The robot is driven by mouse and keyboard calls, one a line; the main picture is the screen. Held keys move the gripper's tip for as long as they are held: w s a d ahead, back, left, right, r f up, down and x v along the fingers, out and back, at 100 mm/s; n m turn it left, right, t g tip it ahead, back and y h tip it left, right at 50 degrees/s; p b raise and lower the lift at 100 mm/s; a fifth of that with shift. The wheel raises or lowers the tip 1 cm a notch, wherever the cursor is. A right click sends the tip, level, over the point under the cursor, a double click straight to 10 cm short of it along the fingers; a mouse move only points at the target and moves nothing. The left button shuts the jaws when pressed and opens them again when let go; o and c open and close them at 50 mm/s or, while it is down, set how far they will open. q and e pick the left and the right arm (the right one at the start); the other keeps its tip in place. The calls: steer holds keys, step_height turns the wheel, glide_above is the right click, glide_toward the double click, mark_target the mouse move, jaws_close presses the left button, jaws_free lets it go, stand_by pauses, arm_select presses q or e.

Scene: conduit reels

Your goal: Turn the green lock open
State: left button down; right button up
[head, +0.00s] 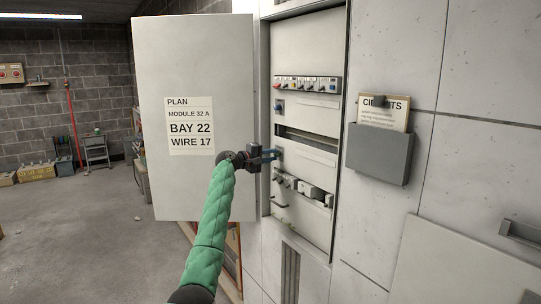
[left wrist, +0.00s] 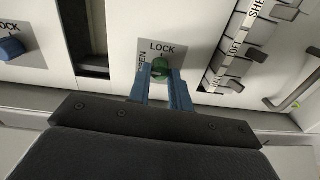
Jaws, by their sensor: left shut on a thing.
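The green lock (left wrist: 160,68) shows in the left wrist view as a round green knob on a grey plate. The plate reads LOCK above the knob and OPEN along its left side. My left gripper (left wrist: 161,80) has its two blue fingers closed on the sides of the knob. In the head view my left gripper (head: 278,154) reaches into the open cabinet at mid height, and the green lock is hidden there. Which way the knob points is hard to tell. My right gripper is not in view.
A blue lock (left wrist: 11,48) sits on another panel to the left in the wrist view. Several grey switches (left wrist: 240,55) stand to the right of the green lock. The open cabinet door (head: 190,190) carries a plan sheet. A grey pocket (head: 379,154) hangs right of the cabinet.

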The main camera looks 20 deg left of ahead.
arm_select(q)
steer(key=shift+a+n, duration=0.1)
steer(key=shift+n, duration=0.3)
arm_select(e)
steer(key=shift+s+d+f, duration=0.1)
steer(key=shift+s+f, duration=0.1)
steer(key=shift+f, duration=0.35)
arm_select(q)
steer(key=c, duration=1.3)
jaws_free()
steer(key=shift+a, duration=0.1)
steer(key=shift+s, duration=0.1)
steer(key=shift+s+a+f, duration=0.1)
steer(key=shift+s+a, duration=0.05)
steer(key=shift+s, duration=0.05)
steer(key=shift+b+v, duration=1.4)
steer(key=shift+v, duration=2.15)
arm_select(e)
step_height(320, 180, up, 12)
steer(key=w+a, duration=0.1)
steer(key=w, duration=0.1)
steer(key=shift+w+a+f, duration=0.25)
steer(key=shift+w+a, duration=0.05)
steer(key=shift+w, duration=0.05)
